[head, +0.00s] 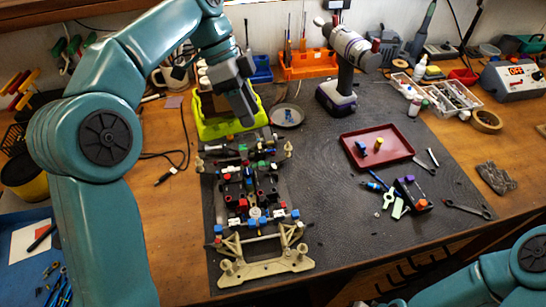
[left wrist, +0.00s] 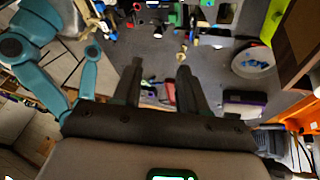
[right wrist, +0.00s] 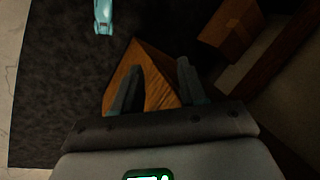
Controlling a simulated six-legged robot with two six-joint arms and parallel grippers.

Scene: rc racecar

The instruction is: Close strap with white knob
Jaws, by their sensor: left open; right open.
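The RC car chassis (head: 250,187), with black, red, blue and white parts, sits on a beige stand (head: 265,268) on the dark mat in the head view. A small whitish round part (head: 255,212) shows near its front; I cannot tell whether it is the strap's white knob. No strap can be made out clearly. My left gripper (head: 246,112) hangs above the far end of the chassis. Its two fingers stand apart and empty in the left wrist view (left wrist: 160,82). My right gripper (right wrist: 155,85) is open and empty, away from the chassis, outside the head view.
A lime-green bin (head: 228,126) and a grey dish (head: 288,115) stand behind the chassis. A power drill (head: 345,75) stands at the back. A red tray (head: 378,147) and loose tools lie to the right. The mat between chassis and tray is mostly clear.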

